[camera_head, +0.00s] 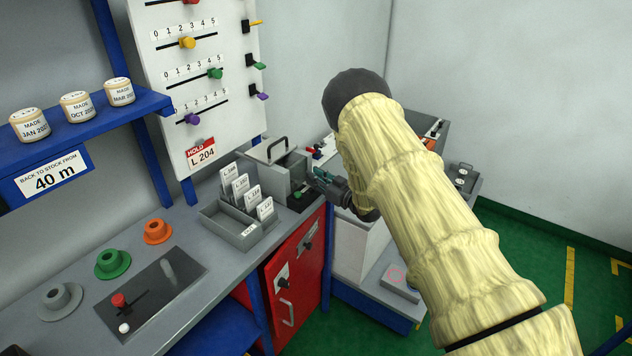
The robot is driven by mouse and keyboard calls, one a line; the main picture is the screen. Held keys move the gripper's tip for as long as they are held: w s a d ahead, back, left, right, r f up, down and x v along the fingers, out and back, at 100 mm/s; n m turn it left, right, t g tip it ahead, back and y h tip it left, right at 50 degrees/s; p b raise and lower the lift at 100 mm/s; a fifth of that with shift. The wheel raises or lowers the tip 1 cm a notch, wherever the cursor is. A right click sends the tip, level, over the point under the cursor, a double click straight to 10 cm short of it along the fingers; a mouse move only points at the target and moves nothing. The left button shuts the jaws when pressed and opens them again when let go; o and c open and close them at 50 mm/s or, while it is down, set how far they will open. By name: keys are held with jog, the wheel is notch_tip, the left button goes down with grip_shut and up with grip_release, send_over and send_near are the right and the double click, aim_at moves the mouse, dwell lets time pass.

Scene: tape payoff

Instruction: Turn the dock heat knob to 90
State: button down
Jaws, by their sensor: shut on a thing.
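My gripper (325,181) is at the right side of a grey box (284,170) with a black handle on top, at the back right end of the bench. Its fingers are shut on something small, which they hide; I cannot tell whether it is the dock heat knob. No scale or number 90 can be read there. A red cabinet front (296,270) below the bench carries two dark knobs on pale plates, an upper one (308,243) and a lower one (282,283). Neither is touched by my gripper.
A grey card holder (232,226) with several white cards stands left of the box. A white panel (192,125) with coloured sliders rises behind. Three coloured flanged pieces, the green one (112,263) in the middle, sit on the bench. My arm hides part of the right side.

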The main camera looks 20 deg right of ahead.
jog(key=shift+d+n+g+y+b, duration=0.1)
jog(key=shift+n+g+y+b, duration=0.85)
jog(key=shift+y, duration=0.35)
jog(key=shift+r, duration=0.1)
jog(key=c, duration=1.5)
grip_release()
jog(key=shift+d, duration=0.1)
jog(key=v, duration=1.1)
jog(key=shift+s+d, duration=0.2)
jog(key=shift+s, duration=0.15)
